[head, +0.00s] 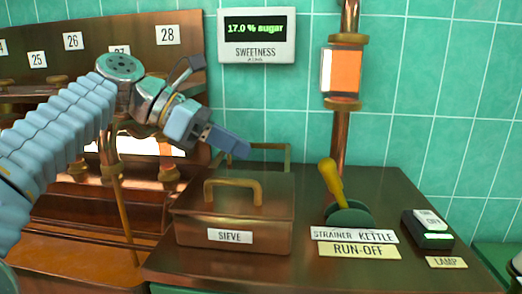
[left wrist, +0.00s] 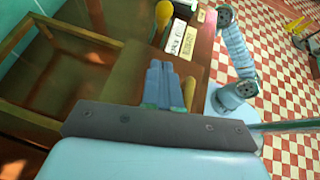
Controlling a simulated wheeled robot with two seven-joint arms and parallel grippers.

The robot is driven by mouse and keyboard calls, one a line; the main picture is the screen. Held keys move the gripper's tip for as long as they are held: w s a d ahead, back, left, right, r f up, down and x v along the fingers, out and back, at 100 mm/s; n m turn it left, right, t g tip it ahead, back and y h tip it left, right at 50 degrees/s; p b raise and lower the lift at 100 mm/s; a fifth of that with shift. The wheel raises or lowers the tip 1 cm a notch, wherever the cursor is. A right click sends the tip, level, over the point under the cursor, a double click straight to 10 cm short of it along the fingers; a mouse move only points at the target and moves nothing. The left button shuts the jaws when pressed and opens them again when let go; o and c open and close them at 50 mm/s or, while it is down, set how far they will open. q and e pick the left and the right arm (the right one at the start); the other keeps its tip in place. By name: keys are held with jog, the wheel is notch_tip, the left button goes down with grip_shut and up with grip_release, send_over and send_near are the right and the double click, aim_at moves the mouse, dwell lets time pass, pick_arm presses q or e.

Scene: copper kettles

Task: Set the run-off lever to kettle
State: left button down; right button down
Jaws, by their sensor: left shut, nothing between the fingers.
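The run-off lever (head: 332,183) has a yellow handle on a dark green round base, on the brown counter top. Its handle leans left, to the side of the word STRAINER on the label (head: 354,235); KETTLE is on the right. A RUN-OFF plate (head: 359,250) lies in front. My left gripper (head: 241,150) is shut and empty above the back of the sieve box, left of the lever and apart from it. In the left wrist view the shut fingers (left wrist: 168,84) point toward the yellow lever knob (left wrist: 164,13). My right gripper does not show.
The lidded sieve box (head: 235,208) with a brass handle stands left of the lever. A lamp switch (head: 428,230) is to its right. A copper pipe with a sight glass (head: 342,75) rises behind. The sweetness display (head: 257,36) reads 17.0 % sugar.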

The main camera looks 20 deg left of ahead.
aim_at(278, 187)
pick_arm(q)
jog(key=b+x, duration=0.1)
jog(key=x, duration=0.8)
jog(key=shift+s+b, duration=0.15)
jog(key=shift+b, duration=0.2)
jog(key=shift+w+d+r, duration=0.25)
jog(key=shift+w+d, duration=0.05)
jog(key=shift+d, duration=0.2)
jog(key=shift+w+d+r, duration=0.25)
jog(key=shift+w+d, duration=0.05)
jog(key=shift+d, duration=0.25)
jog(key=shift+w+d+r+p, duration=0.15)
jog(key=shift+w+d+p, duration=0.15)
jog(key=shift+d, duration=0.25)
jog(key=shift+r, duration=0.1)
